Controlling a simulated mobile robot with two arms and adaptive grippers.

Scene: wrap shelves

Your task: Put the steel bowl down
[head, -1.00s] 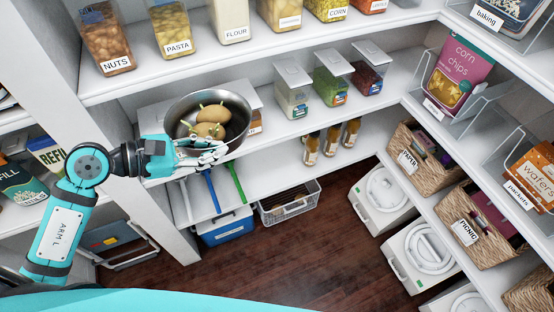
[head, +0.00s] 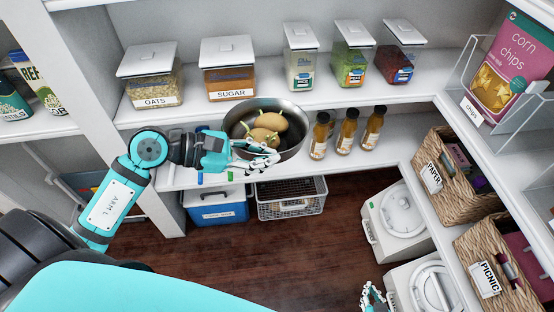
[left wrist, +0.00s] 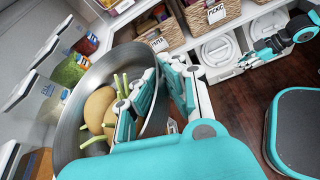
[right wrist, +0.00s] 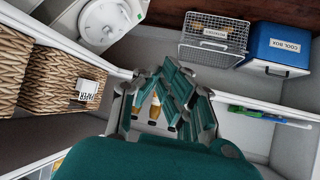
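The steel bowl (head: 290,142) is upright at the front of the lower shelf (head: 385,150), left of several bottles. Sprouting potatoes (head: 264,127) lie in it. Whether its base touches the shelf is hidden. My left gripper (head: 258,160) is at the bowl's near side. In the left wrist view, its fingers (left wrist: 158,95) straddle the bowl's rim, one inside and one outside, closed on the wall. My right gripper (head: 373,298) is low at the bottom edge of the head view, away from the bowl. In the right wrist view, its fingers (right wrist: 165,105) are apart and empty.
The amber bottles (head: 346,131) stand close right of the bowl. Oats (head: 150,80) and sugar (head: 228,70) jars stand on the shelf above. Below are a blue cool box (head: 216,208) and a wire basket (head: 291,200). Wicker baskets (head: 450,185) line the right-hand shelf.

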